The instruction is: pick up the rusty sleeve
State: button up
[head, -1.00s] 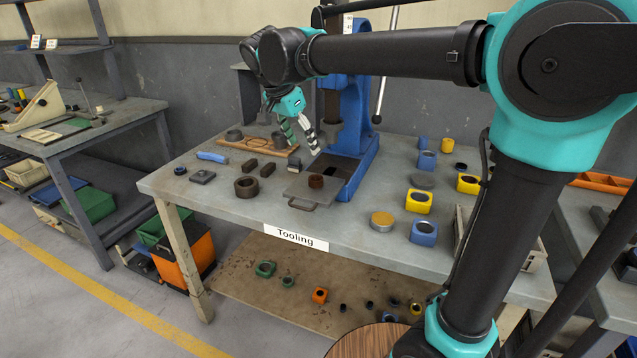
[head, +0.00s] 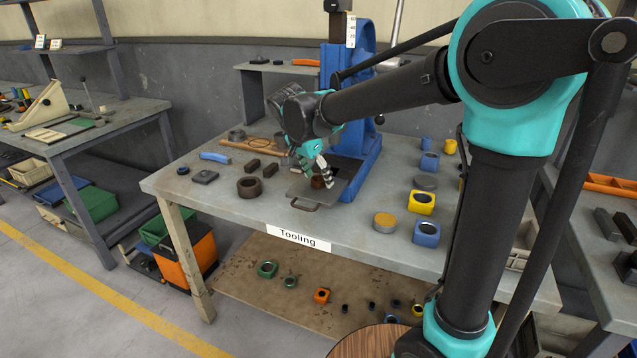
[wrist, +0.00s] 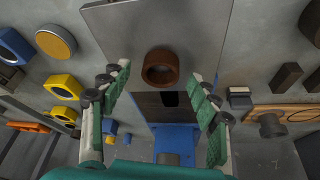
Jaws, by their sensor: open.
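The rusty sleeve (wrist: 160,67) is a short brown ring with a dark bore. It stands on a grey plate with a handle (head: 303,198) at the foot of the blue press. In the head view the sleeve (head: 318,182) is partly hidden by my gripper. My gripper (head: 322,180) points down over the plate, close to the sleeve. In the wrist view my gripper (wrist: 158,82) is open, with one finger on each side, and the sleeve lies between the fingertip lines, apart from both. I cannot tell the exact height left above it.
The blue arbor press (head: 366,160) stands close behind my gripper. A larger dark ring (head: 249,187) and dark blocks lie to the left. Yellow and blue square-bodied pieces, such as a yellow one (head: 421,203), stand to the right. The table's front left is clear.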

jog(key=shift+c, duration=0.4)
jog(key=c, duration=1.3)
jog(key=shift+o, duration=0.2)
